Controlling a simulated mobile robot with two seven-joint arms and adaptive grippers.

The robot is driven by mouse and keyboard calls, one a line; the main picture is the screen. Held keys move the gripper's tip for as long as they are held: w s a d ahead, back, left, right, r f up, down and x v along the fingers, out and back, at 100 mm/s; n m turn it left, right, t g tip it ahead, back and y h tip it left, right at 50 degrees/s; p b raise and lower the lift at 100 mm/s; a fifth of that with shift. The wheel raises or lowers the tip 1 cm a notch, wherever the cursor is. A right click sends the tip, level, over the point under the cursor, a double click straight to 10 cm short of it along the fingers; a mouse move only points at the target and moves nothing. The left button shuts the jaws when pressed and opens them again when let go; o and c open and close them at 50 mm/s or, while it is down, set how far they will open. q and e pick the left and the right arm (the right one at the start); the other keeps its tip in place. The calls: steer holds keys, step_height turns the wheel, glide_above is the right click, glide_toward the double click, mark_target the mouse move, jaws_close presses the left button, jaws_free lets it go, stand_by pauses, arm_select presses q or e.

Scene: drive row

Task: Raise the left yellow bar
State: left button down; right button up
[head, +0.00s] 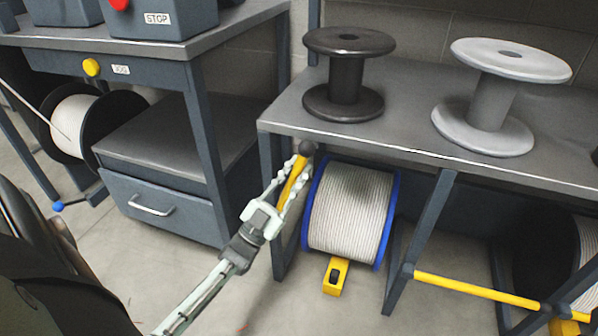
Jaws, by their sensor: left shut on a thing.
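The left yellow bar (295,179) stands steeply, left of the blue-rimmed reel, with a dark round knob (307,148) at its upper end near the bench's front left corner. My left gripper (291,184) is shut on this bar, its fingers on either side just below the knob. The bar's lower part is hidden by the gripper. A second yellow bar (475,290) lies nearly level at the right, across the front of another bay. My right gripper is not in view.
A blue-rimmed reel of pale cable (350,212) sits under the bench (400,115), close to my gripper, with a yellow block (336,276) at its foot. A black spool (348,72) and grey spool (495,95) stand on top. A drawer cabinet (165,210) stands left.

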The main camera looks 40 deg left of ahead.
arm_select(q)
steer(key=shift+f, duration=0.1)
steer(key=c, duration=1.4)
jaws_free()
steer(key=v, duration=1.2)
steer(key=shift+s, duration=0.1)
